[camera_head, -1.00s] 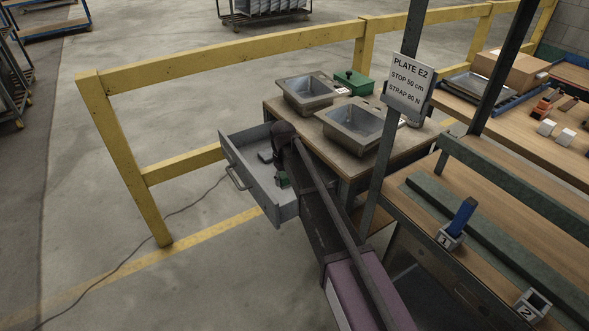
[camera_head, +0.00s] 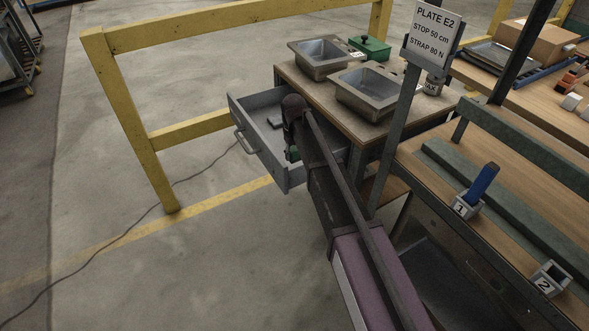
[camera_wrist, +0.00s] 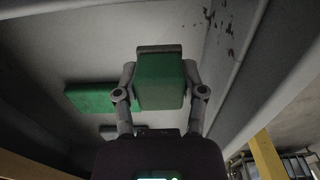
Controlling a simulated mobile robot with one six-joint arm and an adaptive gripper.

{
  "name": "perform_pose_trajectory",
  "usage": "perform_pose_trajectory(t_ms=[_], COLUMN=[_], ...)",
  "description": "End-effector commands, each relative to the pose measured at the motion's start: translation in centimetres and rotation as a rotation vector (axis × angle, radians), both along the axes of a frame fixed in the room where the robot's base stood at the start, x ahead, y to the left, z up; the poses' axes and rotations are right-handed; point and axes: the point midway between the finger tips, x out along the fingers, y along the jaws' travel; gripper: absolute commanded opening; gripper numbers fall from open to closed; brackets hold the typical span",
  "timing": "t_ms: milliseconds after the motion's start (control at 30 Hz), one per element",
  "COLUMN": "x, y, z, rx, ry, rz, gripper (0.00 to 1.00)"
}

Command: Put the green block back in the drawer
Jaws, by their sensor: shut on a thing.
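My gripper (camera_wrist: 160,85) is shut on the green block (camera_wrist: 160,82), with one finger on each side of it. In the head view the block (camera_head: 293,154) shows as a small green patch below my dark wrist, over the open grey drawer (camera_head: 270,160). My arm hides part of the drawer's inside. I cannot tell whether the block touches the drawer floor. In the wrist view a flat green piece (camera_wrist: 90,97) lies on the grey surface left of the held block. A small dark item (camera_head: 275,124) lies inside the drawer.
The drawer sticks out from a bench with two metal sinks (camera_head: 366,90) and a green box (camera_head: 370,47). A yellow railing (camera_head: 130,125) stands close beyond it. On the right, a workbench holds a blue-handled item (camera_head: 482,183) in holder 1.

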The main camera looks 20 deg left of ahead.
Motion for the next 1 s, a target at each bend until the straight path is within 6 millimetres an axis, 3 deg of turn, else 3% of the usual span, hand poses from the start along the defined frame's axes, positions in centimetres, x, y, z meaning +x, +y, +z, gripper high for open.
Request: perform_pose_trajectory(t_ms=[167,667,1000], x=[0.0,0.0,-0.1], y=[0.0,0.1,0.1], z=[-1.4,-1.6,-4.0], rx=[0.000,0.000,0.000], ry=[0.000,0.000,0.000], rz=[0.000,0.001,0.001], gripper=[0.15,0.15,0.15])
